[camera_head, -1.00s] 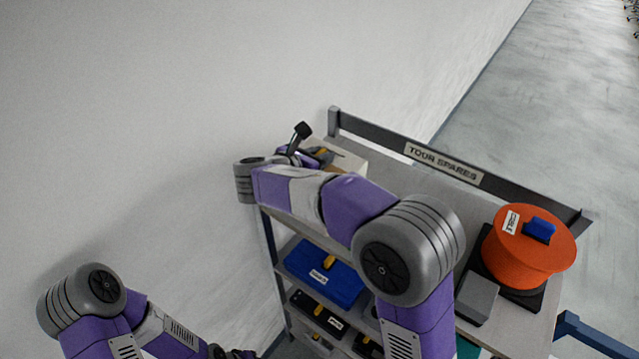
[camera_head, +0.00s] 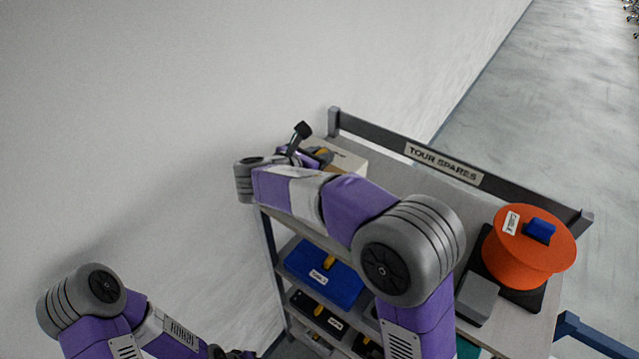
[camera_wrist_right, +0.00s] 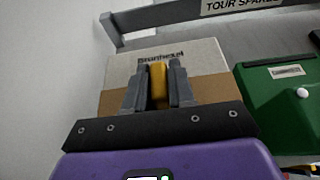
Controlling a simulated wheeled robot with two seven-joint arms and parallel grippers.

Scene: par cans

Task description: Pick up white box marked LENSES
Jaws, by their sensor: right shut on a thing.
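A box with a whitish upper part and a brown lower part (camera_wrist_right: 202,55) stands at the far left end of the rack's top shelf. It also shows in the head view (camera_head: 349,162), partly behind my right gripper. Its dark lettering is partly covered by the fingers, and I cannot read LENSES on it. My right gripper (camera_wrist_right: 158,85) is shut on an upright yellow tab (camera_wrist_right: 158,80) in front of this box. Whether the tab is fixed to the box is hidden. My left gripper (camera_head: 234,354) is barely visible at the bottom edge.
The rack has a TOUR SPARES sign (camera_head: 443,162) along its back rail. A green case (camera_wrist_right: 280,108) stands close right of the box. An orange drum (camera_head: 525,258) and a grey block (camera_head: 477,299) are farther right. A blue case (camera_head: 322,274) is on a lower shelf. A wall rises at left.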

